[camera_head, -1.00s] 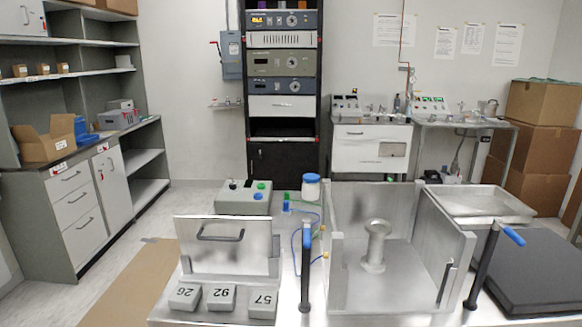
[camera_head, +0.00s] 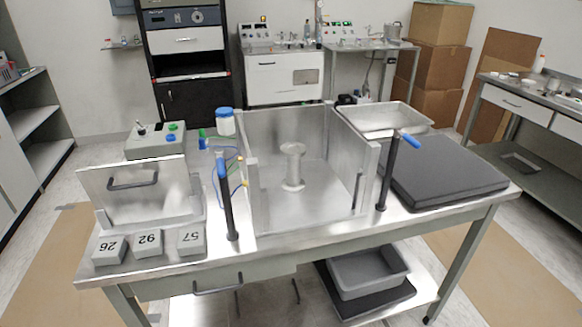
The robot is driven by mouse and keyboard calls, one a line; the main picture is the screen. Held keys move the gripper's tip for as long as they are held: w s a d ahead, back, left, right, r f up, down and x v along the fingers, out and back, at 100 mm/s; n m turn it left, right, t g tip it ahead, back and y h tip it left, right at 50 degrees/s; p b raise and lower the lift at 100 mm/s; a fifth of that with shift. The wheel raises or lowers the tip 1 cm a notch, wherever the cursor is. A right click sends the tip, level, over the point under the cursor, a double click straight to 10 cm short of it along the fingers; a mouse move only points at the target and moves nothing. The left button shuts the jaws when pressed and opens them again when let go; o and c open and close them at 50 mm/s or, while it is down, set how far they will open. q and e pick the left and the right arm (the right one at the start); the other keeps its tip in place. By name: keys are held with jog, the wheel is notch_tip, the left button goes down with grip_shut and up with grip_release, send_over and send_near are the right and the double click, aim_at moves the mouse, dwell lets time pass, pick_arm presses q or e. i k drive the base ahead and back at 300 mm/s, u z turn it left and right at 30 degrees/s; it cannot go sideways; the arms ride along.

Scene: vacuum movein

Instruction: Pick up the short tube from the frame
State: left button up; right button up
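The short tube (camera_head: 292,166) is a silvery spool shape with flanges at both ends. It stands upright inside the open-topped metal frame (camera_head: 259,221), which has tall plate walls at the back, left and right. The frame sits on the steel workbench. Neither of my grippers shows in the head view, and nothing touches the tube.
Black posts with blue handles stand left (camera_head: 228,200) and right (camera_head: 389,172) of the frame. Numbered blocks (camera_head: 148,243) and a handled metal panel (camera_head: 140,190) are at left. A dark pad (camera_head: 444,172) and a shallow tray (camera_head: 385,119) are at right. Open floor surrounds the bench (camera_head: 330,228).

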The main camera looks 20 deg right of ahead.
aim_at(293, 151)
jog(key=u, duration=2.75)
jog(key=k, duration=1.65)
jog(key=z, duration=1.5)
